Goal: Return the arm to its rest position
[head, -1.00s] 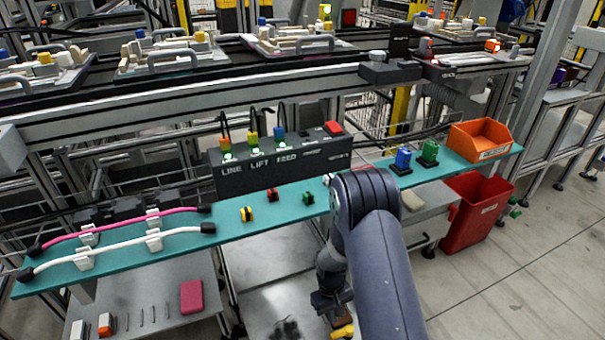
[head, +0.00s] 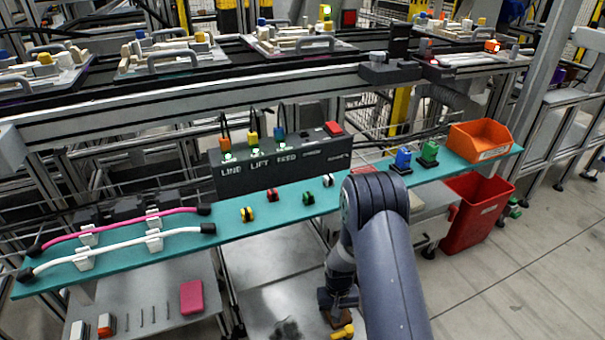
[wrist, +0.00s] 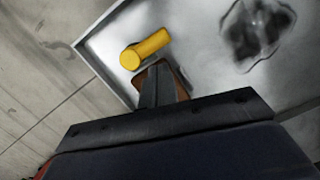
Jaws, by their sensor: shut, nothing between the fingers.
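My arm (head: 385,240) comes up from the bottom of the head view, bends at an elbow over the teal shelf and hangs down in front of it. My gripper (head: 338,302) is low, over a grey metal surface; its fingertips are hard to make out there. In the wrist view my gripper (wrist: 157,75) is shut, its dark fingers together and empty. A yellow cylinder (wrist: 147,48) lies just beyond the fingertips; I cannot tell the height gap. It also shows in the head view (head: 342,331). A brownish patch lies around the fingers.
The teal shelf (head: 230,226) carries cables in clips, small coloured connectors and blue and green blocks. An orange bin (head: 482,139) stands at its right end, a red bin (head: 475,208) below. A dark control box (head: 280,165) stands behind. Floor is open at right.

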